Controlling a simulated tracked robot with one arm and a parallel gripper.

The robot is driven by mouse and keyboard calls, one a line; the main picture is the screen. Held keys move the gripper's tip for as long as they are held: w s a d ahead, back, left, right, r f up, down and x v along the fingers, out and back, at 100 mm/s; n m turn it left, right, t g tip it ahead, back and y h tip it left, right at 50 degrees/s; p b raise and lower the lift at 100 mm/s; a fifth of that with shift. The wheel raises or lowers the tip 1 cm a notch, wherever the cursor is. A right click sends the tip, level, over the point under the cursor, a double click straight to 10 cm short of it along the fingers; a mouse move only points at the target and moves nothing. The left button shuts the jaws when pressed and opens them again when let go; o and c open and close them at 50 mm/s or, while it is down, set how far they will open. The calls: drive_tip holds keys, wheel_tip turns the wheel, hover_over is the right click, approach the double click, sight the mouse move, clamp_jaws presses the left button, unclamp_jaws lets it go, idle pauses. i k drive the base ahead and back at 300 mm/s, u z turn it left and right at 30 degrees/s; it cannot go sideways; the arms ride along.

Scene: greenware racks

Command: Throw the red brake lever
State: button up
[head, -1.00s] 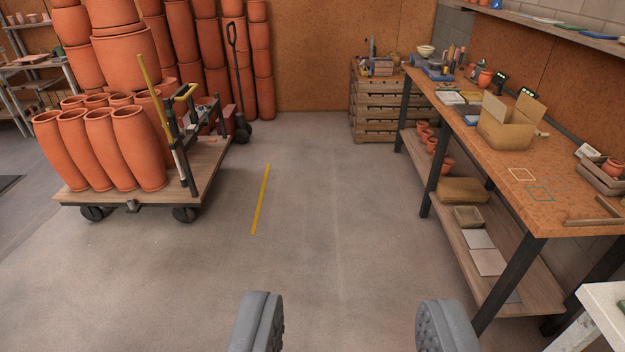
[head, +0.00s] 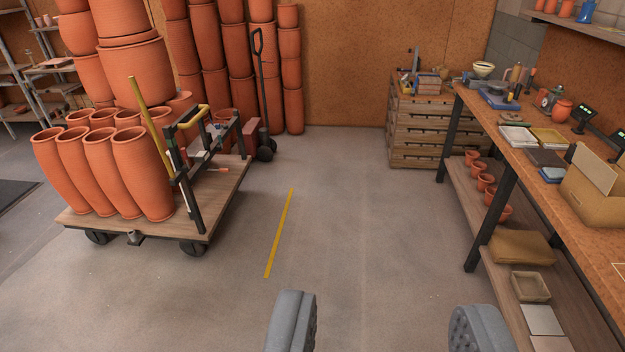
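A wheeled wooden cart (head: 130,232) stands at the left, loaded with tall terracotta pots. A small, thin red piece (head: 220,169) sticks out to the right of this frame, low above the deck. It may be the red brake lever, but it is too small to be sure. My gripper (head: 388,325) is open and empty at the bottom of the view, to the right of the cart and nearer to me, with grey padded fingers wide apart. It touches nothing.
A workbench (head: 590,215) with a cardboard box (head: 598,190) runs along the right. A hand truck (head: 262,100) stands behind the cart. The floor between, with a yellow line (head: 280,230), is clear.

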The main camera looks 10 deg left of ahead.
sight(186, 158)
drive_tip(key=u, duration=0.4)
drive_tip(key=i, duration=1.25)
drive_tip(key=u, duration=0.3)
drive_tip(key=i, duration=1.55)
